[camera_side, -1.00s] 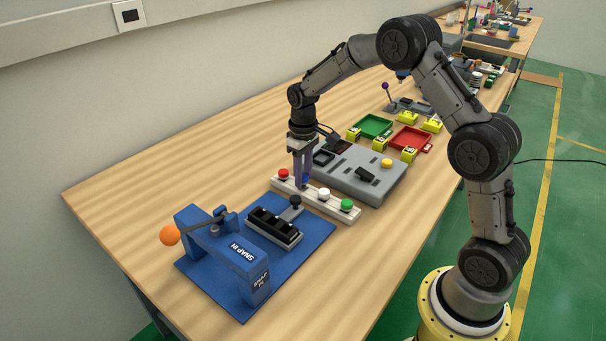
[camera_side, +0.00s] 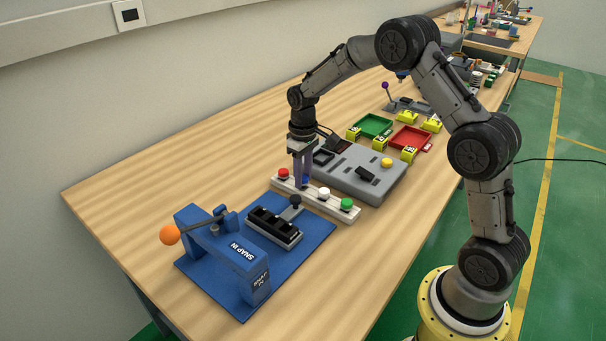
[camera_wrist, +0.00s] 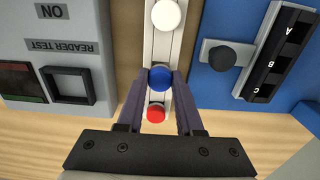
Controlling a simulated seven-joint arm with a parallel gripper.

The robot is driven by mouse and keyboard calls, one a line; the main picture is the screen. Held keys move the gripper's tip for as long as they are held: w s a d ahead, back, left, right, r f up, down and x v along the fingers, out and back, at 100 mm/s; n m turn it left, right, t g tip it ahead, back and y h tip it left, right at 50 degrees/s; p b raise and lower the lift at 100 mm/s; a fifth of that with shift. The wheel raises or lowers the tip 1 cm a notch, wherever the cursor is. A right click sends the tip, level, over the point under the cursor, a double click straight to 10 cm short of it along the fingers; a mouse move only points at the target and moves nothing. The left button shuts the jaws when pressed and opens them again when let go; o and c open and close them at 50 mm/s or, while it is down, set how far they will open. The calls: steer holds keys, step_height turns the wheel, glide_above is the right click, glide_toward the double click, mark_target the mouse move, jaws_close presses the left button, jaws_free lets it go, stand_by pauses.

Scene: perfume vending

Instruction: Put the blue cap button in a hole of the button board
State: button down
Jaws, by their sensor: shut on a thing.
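The blue cap button (camera_wrist: 160,76) is between the two fingers of my gripper (camera_side: 304,184), which is shut on it. In the wrist view the cap is over the white rack (camera_wrist: 151,48), between a white and a red cap. I cannot tell whether it is still seated in the rack or slightly lifted. The button board appears to be the black block (camera_side: 273,227) lettered A, B, C on the blue base; it also shows in the wrist view (camera_wrist: 277,50).
The rack also holds red (camera_side: 284,173), white (camera_side: 324,193) and green (camera_side: 347,204) caps. A blue SNAP IN press (camera_side: 228,252) with an orange-knobbed lever stands left of the board. A grey tester panel (camera_side: 345,170) lies just behind the rack. Bare table is at the left.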

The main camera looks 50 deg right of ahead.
steer(key=shift+f, duration=0.5)
stand_by(0.3)
steer(key=shift+c, duration=2.4)
jaws_free()
steer(key=shift+o, duration=0.2)
steer(key=o, duration=0.4)
steer(key=shift+o, duration=0.2)
steer(key=shift+r, duration=0.1)
steer(key=shift+r, duration=3.45)
